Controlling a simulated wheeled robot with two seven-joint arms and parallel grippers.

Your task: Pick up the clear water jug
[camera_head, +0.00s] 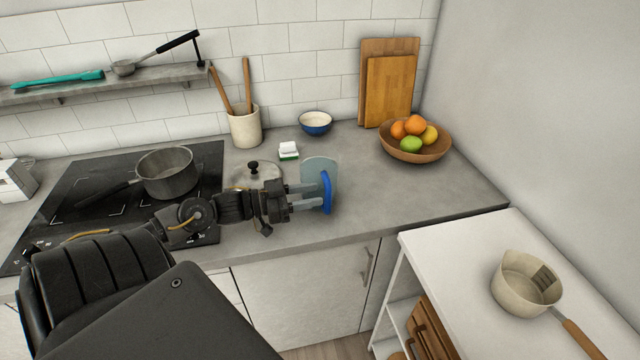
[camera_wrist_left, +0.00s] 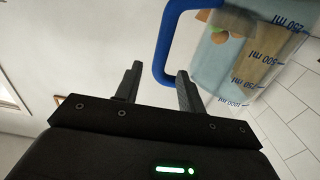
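The clear water jug (camera_head: 318,168) stands on the grey counter, its blue handle (camera_head: 326,192) facing the front. My left gripper (camera_head: 317,195) reaches in from the left at handle height, with its two fingers apart. In the left wrist view, the jug (camera_wrist_left: 240,50) shows measuring marks. The handle (camera_wrist_left: 165,45) there lies in line with the gap between the open fingers (camera_wrist_left: 159,72), close to the right finger. I cannot tell whether they touch. My right gripper is out of view.
A glass lid (camera_head: 262,172) lies behind my left gripper, and a sponge (camera_head: 288,150) is further back. A fruit bowl (camera_head: 415,150) stands to the right. A pot (camera_head: 167,175) sits on the hob. The counter right of the jug is clear.

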